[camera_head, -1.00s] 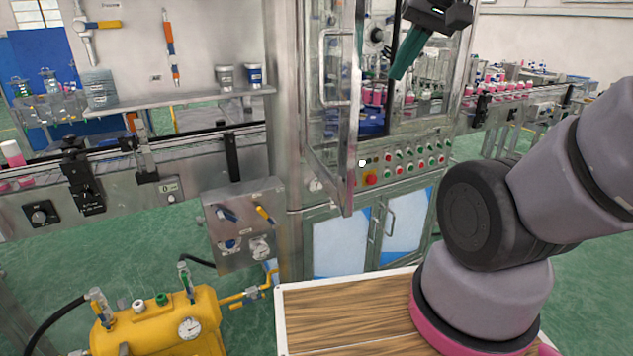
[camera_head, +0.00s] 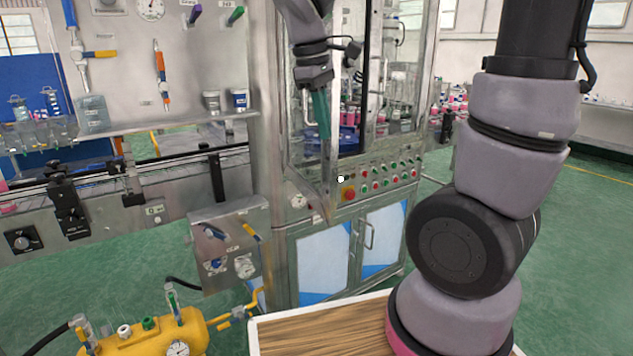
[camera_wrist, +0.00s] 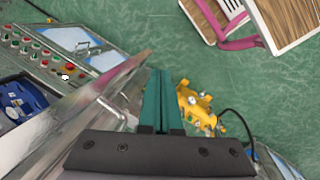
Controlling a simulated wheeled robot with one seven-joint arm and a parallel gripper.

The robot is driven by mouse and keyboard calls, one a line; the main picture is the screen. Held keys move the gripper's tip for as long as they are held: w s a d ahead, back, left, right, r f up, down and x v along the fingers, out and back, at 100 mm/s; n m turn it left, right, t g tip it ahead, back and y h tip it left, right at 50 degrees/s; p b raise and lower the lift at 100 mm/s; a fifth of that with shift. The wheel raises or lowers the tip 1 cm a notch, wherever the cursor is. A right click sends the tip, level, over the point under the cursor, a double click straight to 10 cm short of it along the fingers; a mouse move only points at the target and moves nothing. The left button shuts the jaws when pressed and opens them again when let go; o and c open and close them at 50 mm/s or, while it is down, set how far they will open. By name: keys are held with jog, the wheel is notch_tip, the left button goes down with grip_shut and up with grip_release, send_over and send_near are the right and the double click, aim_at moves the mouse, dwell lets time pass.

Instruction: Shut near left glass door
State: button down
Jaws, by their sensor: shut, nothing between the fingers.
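The near left glass door (camera_head: 329,170) is a metal-framed pane on the front left of the machine cabinet. It stands open, swung outward. Its handle (camera_head: 306,105) shows beside my gripper. My gripper (camera_head: 323,130), with teal fingers, is shut and empty and points down in front of the door in the head view. In the wrist view the fingers (camera_wrist: 161,100) lie just right of the door's frame (camera_wrist: 105,85), with the cabinet's button panel on the door's other side. I cannot tell whether the fingers touch the door.
The button panel (camera_head: 380,176) is below the cabinet opening. A grey control box (camera_head: 230,240) and a yellow tank (camera_head: 150,335) stand at the lower left. A conveyor (camera_head: 120,205) runs along the left. Green floor is clear at the right.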

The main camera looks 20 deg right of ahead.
jog(key=w+a+f+n+h, duration=0.5)
jog(key=a+f+n+h, duration=0.25)
jog(key=a+n, duration=0.25)
send_near(328, 189)
notch_tip(328, 189, down, 4)
jog(key=shift+n+t+y, duration=0.3)
jog(key=shift+n+y, duration=0.05)
jog(key=shift+n, duration=0.05)
jog(key=shift+d+r, duration=0.2)
jog(key=shift+d, duration=2.05)
